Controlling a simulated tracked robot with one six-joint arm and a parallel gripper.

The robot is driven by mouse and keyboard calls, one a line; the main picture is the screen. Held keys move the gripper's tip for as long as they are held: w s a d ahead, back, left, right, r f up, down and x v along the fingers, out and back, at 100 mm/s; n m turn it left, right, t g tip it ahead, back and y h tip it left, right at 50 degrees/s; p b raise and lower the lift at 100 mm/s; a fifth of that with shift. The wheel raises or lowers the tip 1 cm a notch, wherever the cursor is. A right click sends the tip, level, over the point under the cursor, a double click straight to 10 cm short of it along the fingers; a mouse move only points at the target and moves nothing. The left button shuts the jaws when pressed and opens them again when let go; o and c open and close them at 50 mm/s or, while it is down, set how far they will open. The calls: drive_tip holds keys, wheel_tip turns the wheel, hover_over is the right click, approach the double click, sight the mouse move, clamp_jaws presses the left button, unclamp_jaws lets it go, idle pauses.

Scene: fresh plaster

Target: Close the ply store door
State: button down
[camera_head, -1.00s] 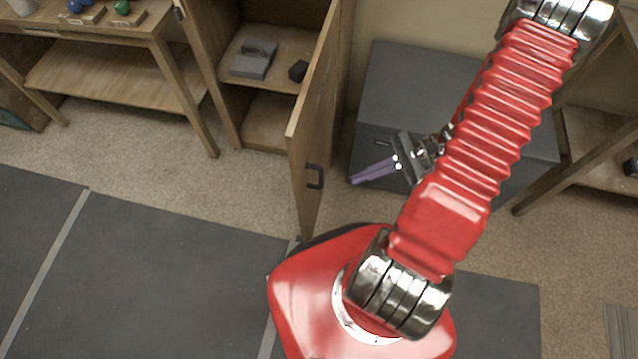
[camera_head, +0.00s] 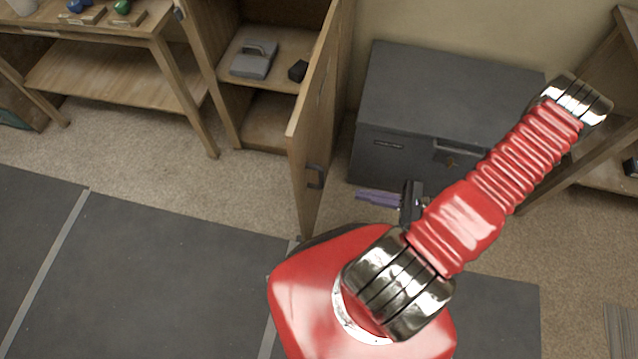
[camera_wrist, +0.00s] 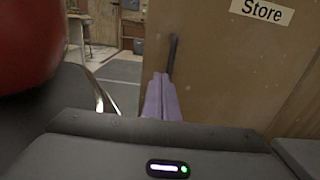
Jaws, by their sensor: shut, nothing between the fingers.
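The ply store door (camera_head: 322,115) is a wooden panel standing open, swung out from the cupboard toward me. Its dark handle (camera_head: 315,177) is on the outer face near the free edge. In the wrist view the door (camera_wrist: 215,75) fills the middle and right, with a "Store" label at the top and the dark handle (camera_wrist: 172,55) upright beyond my fingers. My gripper (camera_head: 362,197) is shut and empty, its purple fingers pointing left at the door, to the right of the handle with a gap. The fingers also show in the wrist view (camera_wrist: 160,90), just below the handle.
The open cupboard (camera_head: 262,100) holds a grey block with a handle (camera_head: 254,58) and a small black block (camera_head: 298,71) on its shelf. A grey chest (camera_head: 430,110) stands right of the door. A wooden bench (camera_head: 120,70) stands at left. Carpet before the cupboard is clear.

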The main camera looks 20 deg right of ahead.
sight(304, 183)
drive_tip(key=shift+x, duration=7)
